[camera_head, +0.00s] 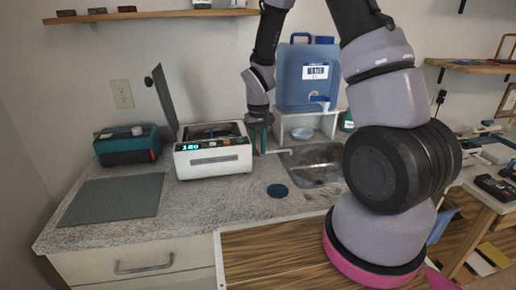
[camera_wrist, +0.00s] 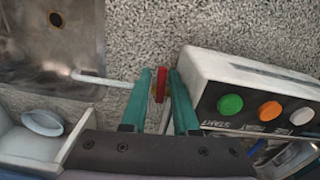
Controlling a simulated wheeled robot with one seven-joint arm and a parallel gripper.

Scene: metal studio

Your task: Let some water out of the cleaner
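The cleaner (camera_head: 214,158) is a white box with its dark lid raised and a lit display, standing on the counter left of the sink. My gripper (camera_head: 260,138) points down at the cleaner's right side. In the wrist view its teal fingers (camera_wrist: 158,90) stand apart on either side of the red handle, with gaps visible. No water shows.
A blue water tank (camera_head: 307,85) stands on a white stand behind the sink, with a small bowl (camera_head: 302,134) below. A dark blue disc (camera_head: 278,191) lies before the sink. A teal case (camera_head: 127,148) and grey mat (camera_head: 112,200) are at left.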

